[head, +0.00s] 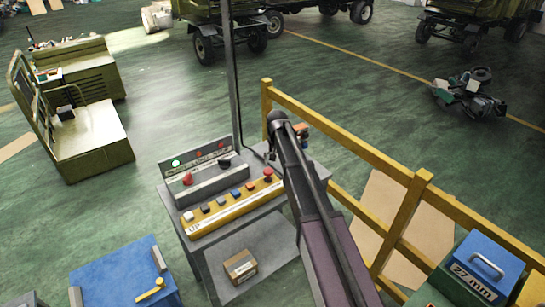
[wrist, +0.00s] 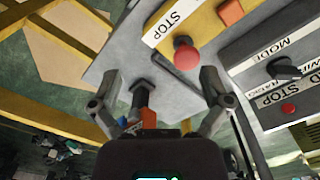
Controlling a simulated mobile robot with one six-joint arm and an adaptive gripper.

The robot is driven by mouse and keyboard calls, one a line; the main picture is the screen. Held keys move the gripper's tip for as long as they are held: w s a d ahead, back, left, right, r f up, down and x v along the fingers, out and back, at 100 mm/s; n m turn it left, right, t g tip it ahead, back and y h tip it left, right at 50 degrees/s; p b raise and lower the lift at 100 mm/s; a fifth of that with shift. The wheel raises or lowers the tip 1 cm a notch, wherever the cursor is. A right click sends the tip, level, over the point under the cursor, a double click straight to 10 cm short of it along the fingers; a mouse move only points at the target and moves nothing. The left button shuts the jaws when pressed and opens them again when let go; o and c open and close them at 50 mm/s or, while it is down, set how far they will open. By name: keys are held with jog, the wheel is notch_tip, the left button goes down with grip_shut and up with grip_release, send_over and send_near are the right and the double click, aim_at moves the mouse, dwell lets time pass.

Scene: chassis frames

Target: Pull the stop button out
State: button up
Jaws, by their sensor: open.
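A red mushroom-shaped button (wrist: 187,56) stands on the yellow control box (wrist: 200,22), beside a white label reading STOP (wrist: 164,27). In the head view this button (head: 268,173) is at the right end of the box. My gripper (wrist: 161,80) is open, its fingers spread above the grey bench top. The button lies ahead of the fingers, nearer the right one, and is not gripped.
A black and orange object (wrist: 140,105) shows between the fingers, partly hidden. The grey box (head: 205,172) has a black knob (wrist: 284,69) and stands behind the yellow box. A post (head: 232,80) rises behind the bench, and a yellow railing (head: 345,140) runs to its right.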

jog(key=s+d+f+b, duration=0.2)
jog(key=s+f+b, duration=0.1)
jog(key=s, duration=0.5)
jog(key=s+d+f+n+b, duration=0.1)
jog(key=s+d+f+b, duration=0.1)
jog(key=s, duration=0.6)
jog(key=s+d+f+b, duration=0.3)
jog(key=s+f, duration=0.1)
jog(key=s, duration=0.4)
jog(key=shift+d+n+b, duration=0.3)
jog(key=shift+n+b, duration=0.05)
jog(key=shift+n, duration=0.05)
jog(key=s, duration=0.2)
jog(key=s+d, duration=0.1)
jog(key=s, duration=0.2)
jog(key=shift+s+d, duration=0.1)
jog(key=shift+s, duration=0.25)
